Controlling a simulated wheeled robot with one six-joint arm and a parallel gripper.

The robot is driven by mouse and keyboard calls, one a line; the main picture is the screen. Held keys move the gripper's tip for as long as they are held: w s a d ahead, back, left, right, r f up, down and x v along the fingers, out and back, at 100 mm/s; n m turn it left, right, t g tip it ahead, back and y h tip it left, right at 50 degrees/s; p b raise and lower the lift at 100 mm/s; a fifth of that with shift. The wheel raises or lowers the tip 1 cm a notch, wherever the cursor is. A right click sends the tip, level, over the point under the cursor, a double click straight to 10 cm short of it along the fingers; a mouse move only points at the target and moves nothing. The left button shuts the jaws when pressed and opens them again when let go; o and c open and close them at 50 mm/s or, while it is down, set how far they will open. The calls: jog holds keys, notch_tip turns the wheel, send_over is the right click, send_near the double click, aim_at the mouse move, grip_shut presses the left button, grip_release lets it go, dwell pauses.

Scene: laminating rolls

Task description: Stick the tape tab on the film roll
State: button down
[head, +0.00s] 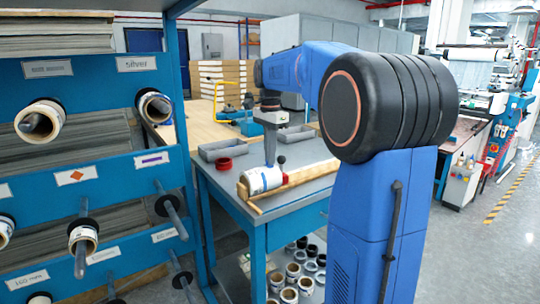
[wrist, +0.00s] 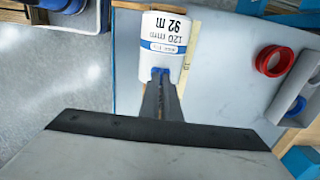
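The film roll (head: 263,180) is white with a blue-edged label and lies on its side in a wooden cradle on the grey bench top. In the wrist view the film roll (wrist: 172,62) shows "120 mm" and "92 m" upside down. My gripper (head: 270,163) points down at the roll from above. In the wrist view my gripper (wrist: 160,74) has its blue fingertips close together over the roll's lower edge. The fingers look shut; contact with the roll is unclear. I cannot make out a separate tape tab; anything between the fingertips is hidden.
A red ring (head: 224,164) lies left of the cradle, near a grey tray (head: 222,149). A second grey tray (head: 295,137) stands farther back. A blue rack (head: 100,75) with rolls on pegs fills the left. Several rolls sit on the shelf below.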

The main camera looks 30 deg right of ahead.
jog(key=c, duration=1.9)
grip_release()
notch_tip(320, 180, up, 17)
jog(key=shift+r, duration=0.2)
jog(key=s+a+f+n+t, duration=0.2)
jog(key=s+a+f+n, duration=0.8)
jog(key=s+f, duration=0.4)
jog(key=s+a+f+n+t, duration=0.1)
jog(key=s+a+f+n, duration=0.1)
jog(key=s+f, duration=0.3)
jog(key=s+a+f+n+t, duration=0.1)
jog(key=s+a+f+n, duration=0.1)
jog(key=s+f, duration=0.3)
jog(key=s+a+f+n, duration=0.2)
jog(key=s+f, duration=0.4)
jog(key=f, duration=0.4)
jog(key=shift+s+a+f+n+t, duration=0.15)
jog(key=shift+n+t, duration=0.25)
jog(key=shift+n, duration=0.4)
